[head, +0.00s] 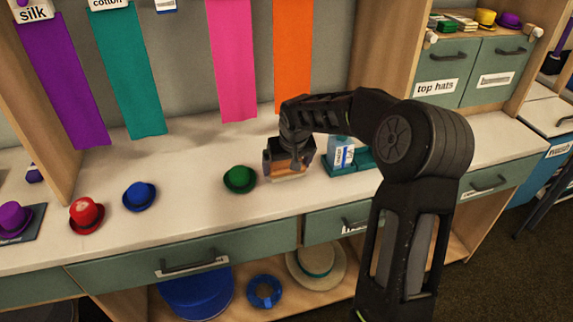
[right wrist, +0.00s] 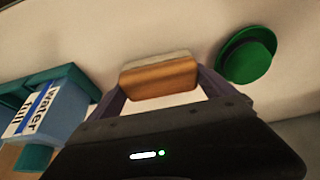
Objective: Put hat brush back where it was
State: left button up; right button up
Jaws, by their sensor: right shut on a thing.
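The hat brush (right wrist: 160,80) has an orange-brown wooden back and a pale bristle side. It is held between the two fingers of my right gripper (right wrist: 158,88), which is shut on it. In the head view my right gripper (head: 289,162) is over the counter, between the green hat and the teal tray, and the brush (head: 290,172) shows below it. I cannot tell whether the brush touches the counter. My left gripper is not in view.
On the counter (head: 200,195) a green hat (head: 239,179) is left of the brush. A blue hat (head: 139,196) and a red hat (head: 87,214) are further left. A teal tray (head: 345,171) with a water bottle (head: 341,152) is close on the right. Coloured cloth strips hang behind.

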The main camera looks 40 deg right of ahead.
jog(key=shift+f, duration=0.1)
jog(key=shift+f, duration=0.15)
jog(key=o, duration=1)
jog(key=shift+c, duration=0.2)
jog(key=shift+r, duration=0.55)
jog(key=v, duration=1.1)
jog(key=shift+r, duration=0.2)
jog(key=shift+s+a, duration=0.1)
jog(key=shift+s, duration=0.05)
